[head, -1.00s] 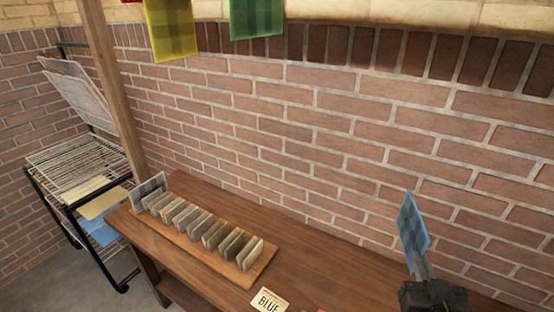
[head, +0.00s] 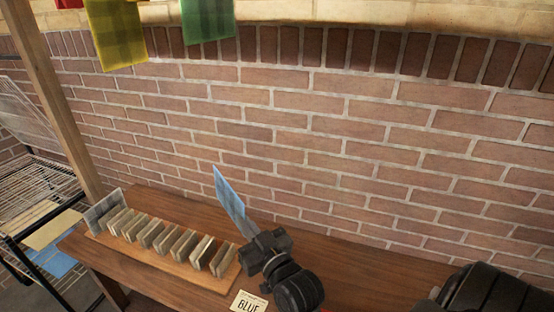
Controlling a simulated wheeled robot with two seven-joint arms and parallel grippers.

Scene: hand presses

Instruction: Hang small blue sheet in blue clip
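The small blue sheet (head: 229,200) stands tilted above the table in the head view. My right gripper (head: 246,230) is shut on its lower end, with the sheet rising up and to the left from the fingers. My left gripper is out of view. No blue clip can be made out in this frame. A card reading "BLUE" (head: 248,303) lies at the front of the table, below my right gripper.
A wooden table (head: 345,262) runs along the brick wall. A board with several upright plates (head: 165,238) stands left of my gripper. A yellow sheet (head: 116,32) and a green sheet (head: 207,18) hang at the top. A wire rack (head: 38,190) and wooden post (head: 58,100) are left.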

